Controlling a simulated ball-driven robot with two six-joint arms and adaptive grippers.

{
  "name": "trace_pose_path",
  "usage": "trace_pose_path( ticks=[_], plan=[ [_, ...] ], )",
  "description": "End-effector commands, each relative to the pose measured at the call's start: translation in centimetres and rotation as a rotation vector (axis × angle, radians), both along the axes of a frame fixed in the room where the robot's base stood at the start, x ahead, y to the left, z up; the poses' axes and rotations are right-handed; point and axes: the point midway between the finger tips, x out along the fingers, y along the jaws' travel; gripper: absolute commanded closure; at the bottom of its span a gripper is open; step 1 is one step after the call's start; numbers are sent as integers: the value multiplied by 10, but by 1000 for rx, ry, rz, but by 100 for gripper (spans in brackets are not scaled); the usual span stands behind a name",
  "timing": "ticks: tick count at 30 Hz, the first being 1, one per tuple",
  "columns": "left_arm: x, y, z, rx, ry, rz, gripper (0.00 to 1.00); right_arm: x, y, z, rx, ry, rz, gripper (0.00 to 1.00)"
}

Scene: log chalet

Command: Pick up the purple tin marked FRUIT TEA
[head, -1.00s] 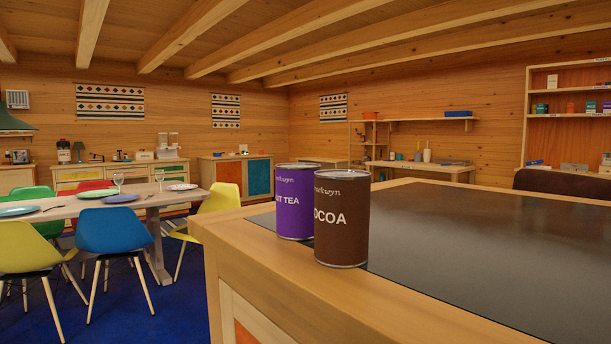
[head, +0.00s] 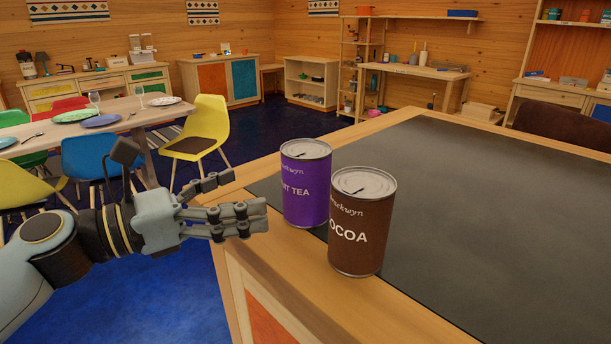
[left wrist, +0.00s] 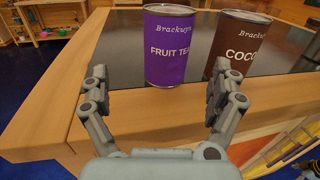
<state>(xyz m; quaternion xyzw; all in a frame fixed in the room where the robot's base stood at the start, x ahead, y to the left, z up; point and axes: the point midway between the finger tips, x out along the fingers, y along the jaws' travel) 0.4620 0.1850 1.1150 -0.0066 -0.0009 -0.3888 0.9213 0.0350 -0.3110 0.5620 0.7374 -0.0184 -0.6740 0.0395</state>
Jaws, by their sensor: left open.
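The purple tin marked FRUIT TEA (head: 304,186) stands upright on the counter near its corner. My right gripper is in neither view.
The wooden counter (head: 262,245) has a dark top (head: 450,200) that is clear behind and right of the tins. A dining table (head: 140,115) with plates and coloured chairs stands at the left. Shelves and cabinets line the far walls.

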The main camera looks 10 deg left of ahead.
Motion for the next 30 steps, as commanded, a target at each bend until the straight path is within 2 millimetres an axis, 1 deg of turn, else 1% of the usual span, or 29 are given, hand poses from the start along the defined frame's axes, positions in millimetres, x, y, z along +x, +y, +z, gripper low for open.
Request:
trace_pose_path(
  ticks=[3, 6, 11, 14, 18, 21, 24, 30],
  plan=[
    [12, -15, 3, 13, -8, -11, 6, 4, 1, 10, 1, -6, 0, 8],
    [24, -27, 3, 11, -6, -10, 6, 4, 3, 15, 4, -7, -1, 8],
    [34, -39, 1, 13, -5, -10, 6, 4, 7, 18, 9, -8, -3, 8],
    [40, -47, 2, 10, -3, -10, 6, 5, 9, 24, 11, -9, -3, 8],
    [52, -67, 4, 7, -2, -11, 6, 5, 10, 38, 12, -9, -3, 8],
    [61, -77, 2, 11, -4, -10, 6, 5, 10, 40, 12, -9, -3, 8],
    [66, -81, 0, 11, -4, -10, 6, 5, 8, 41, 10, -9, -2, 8],
    [66, -82, -1, 13, -4, -10, 6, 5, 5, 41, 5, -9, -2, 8]
  ],
)
